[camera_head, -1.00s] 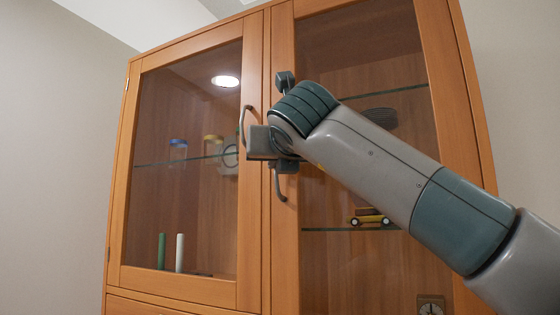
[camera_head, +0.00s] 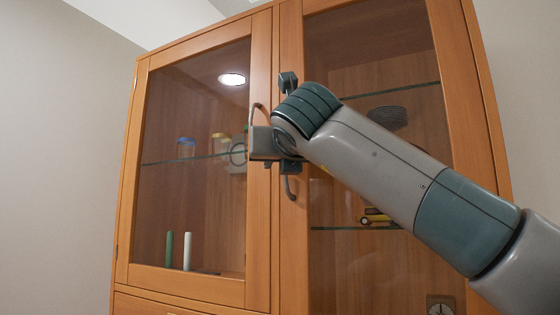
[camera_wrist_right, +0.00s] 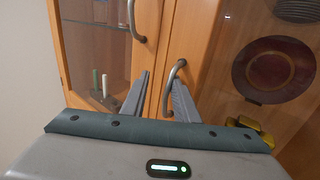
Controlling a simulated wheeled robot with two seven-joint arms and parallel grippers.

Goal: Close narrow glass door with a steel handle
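A wooden cabinet has two glass doors side by side. The left glass door (camera_head: 193,165) has a curved steel handle (camera_wrist_right: 133,22) on its right stile. The right glass door (camera_head: 340,205) has a curved steel handle (camera_head: 290,188) on its left stile, partly hidden by my gripper. Both doors look shut or nearly shut; a small gap is hard to judge. My right gripper (camera_wrist_right: 160,77) is open at the meeting stiles. Its fingers stand apart, with the right door's handle close beside the right finger; contact is unclear. My left gripper is out of view.
Behind the glass are shelves with jars (camera_head: 186,148), green and white candle-like sticks (camera_head: 187,251), a yellow toy car (camera_head: 375,217) and a dark red plate (camera_wrist_right: 273,68). A plain wall (camera_head: 60,170) stands left of the cabinet. My right arm covers part of the right door.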

